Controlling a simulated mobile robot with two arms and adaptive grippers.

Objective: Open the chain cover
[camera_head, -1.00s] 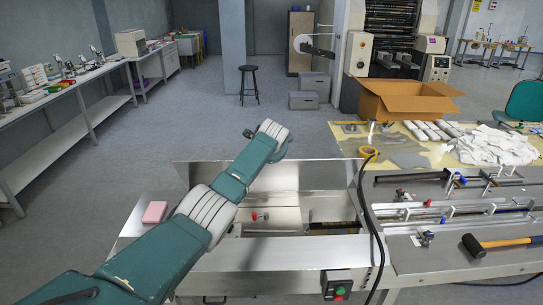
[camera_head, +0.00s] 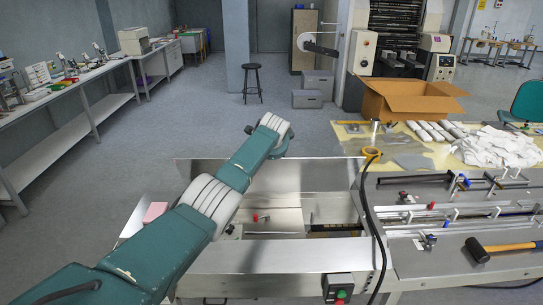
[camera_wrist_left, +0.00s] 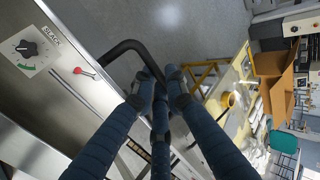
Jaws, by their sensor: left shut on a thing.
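The flow wrapper's steel housing (camera_head: 270,260) fills the lower middle of the head view. A bare metal panel (camera_head: 265,174) stands along its far side; I cannot tell for certain whether this is the chain cover. In the left wrist view, a black bent bar (camera_wrist_left: 122,48) like a handle runs beside a steel face (camera_wrist_left: 70,60) and ends between my left gripper's fingers (camera_wrist_left: 162,88). The fingers are closed around it. In the head view my left arm reaches over the housing, and its gripper is hidden. My right gripper is in neither view.
A pink block (camera_head: 155,211) lies at the housing's left end. A black cable (camera_head: 368,205) hangs over its right side. A start-stop box (camera_head: 338,288) is on the front. A hammer (camera_head: 500,247) lies on the right. A knob (camera_wrist_left: 27,49) and red lever (camera_wrist_left: 84,72) sit near my left gripper.

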